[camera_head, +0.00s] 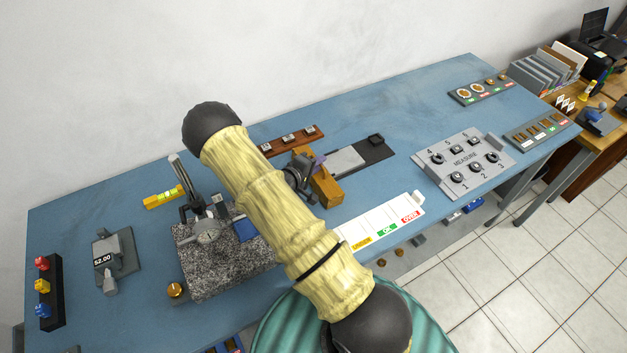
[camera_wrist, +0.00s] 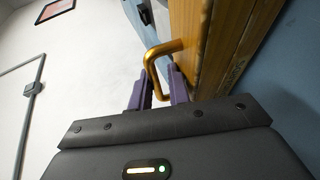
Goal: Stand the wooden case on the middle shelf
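The wooden case (camera_head: 326,188) stands on the blue workbench near its middle, partly hidden by my arm in the head view. In the wrist view the case's wooden side (camera_wrist: 188,25) fills the upper right, and a brass bail handle (camera_wrist: 153,62) sticks out from it. My gripper (camera_wrist: 159,88) has its two purple fingers on either side of the handle. The fingers look apart, with a gap beside the bar. In the head view my gripper (camera_head: 316,163) is at the case's upper left side. I cannot make out the middle shelf in either view.
A granite block (camera_head: 225,265) with a dial gauge stands left of my arm. A dark rail with small blocks (camera_head: 290,140) lies behind.

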